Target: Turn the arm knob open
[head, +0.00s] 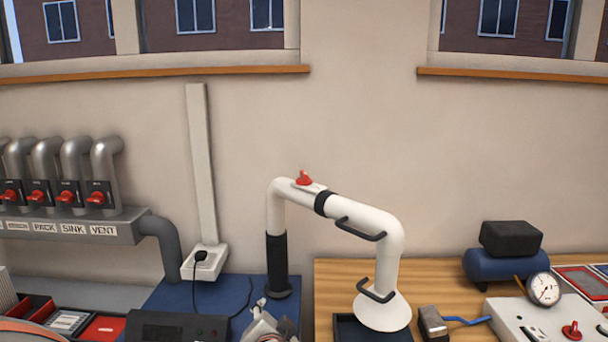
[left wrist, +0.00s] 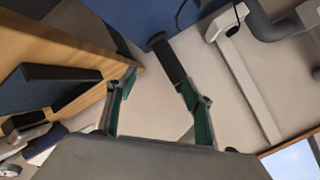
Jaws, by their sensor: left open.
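The red arm knob (head: 304,178) sits on top of the white extraction arm (head: 352,208), near its upper bend on the left. It is a small red handle on a light plate. My left gripper (head: 268,318) is at the bottom of the head view, well below the knob and in front of the arm's dark post (head: 277,262). In the left wrist view my left gripper (left wrist: 158,84) has its two fingers spread with nothing between them. The dark post (left wrist: 168,60) shows beyond the fingers. The knob cannot be made out there. My right gripper is not in view.
The white hood (head: 382,311) hangs over a dark tray (head: 350,329) on the wooden bench. A socket box (head: 204,262) with a black cord stands left of the post. Red-handled pipe valves (head: 96,197) line the left wall. Space above the knob is clear.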

